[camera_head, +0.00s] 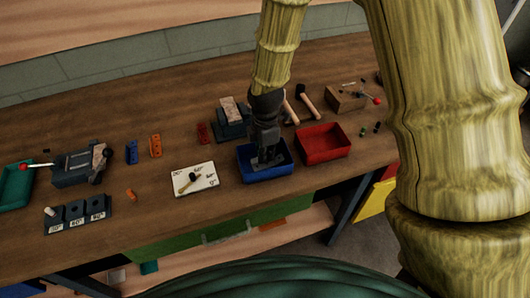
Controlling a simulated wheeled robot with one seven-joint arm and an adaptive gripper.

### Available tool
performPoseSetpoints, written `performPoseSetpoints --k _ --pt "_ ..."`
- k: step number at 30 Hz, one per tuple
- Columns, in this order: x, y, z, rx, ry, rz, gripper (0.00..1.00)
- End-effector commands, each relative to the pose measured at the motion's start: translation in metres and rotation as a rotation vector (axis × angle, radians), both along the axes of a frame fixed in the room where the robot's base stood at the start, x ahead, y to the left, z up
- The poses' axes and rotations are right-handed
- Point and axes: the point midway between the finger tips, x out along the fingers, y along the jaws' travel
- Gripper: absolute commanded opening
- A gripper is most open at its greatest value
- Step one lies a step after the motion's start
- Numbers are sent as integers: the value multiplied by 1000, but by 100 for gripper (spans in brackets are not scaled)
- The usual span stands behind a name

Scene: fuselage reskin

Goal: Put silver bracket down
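My gripper (266,156) points down into the blue bin (257,178) near the table's front edge. Its fingers are dark and small here, and they cover much of the bin's inside. I cannot make out the silver bracket apart from the grey fingers, nor whether the fingers are open or shut on it.
A red bin (322,157) stands right of the blue bin. A white board (195,179) lies to its left. Blue (132,152), orange (155,146) and red (203,133) brackets lie further left. A vise (80,166) and hammers (307,104) are on the wooden table (110,225).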

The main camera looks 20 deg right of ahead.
Motion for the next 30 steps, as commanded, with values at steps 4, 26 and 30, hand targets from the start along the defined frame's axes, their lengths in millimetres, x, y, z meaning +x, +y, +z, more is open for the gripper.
performPoseSetpoints --k 4,26,30 --pt "0 0 0 0 0 0 0" --pt "0 0 -1 0 0 -1 27" --pt "1 0 7 1 -1 -1 27"
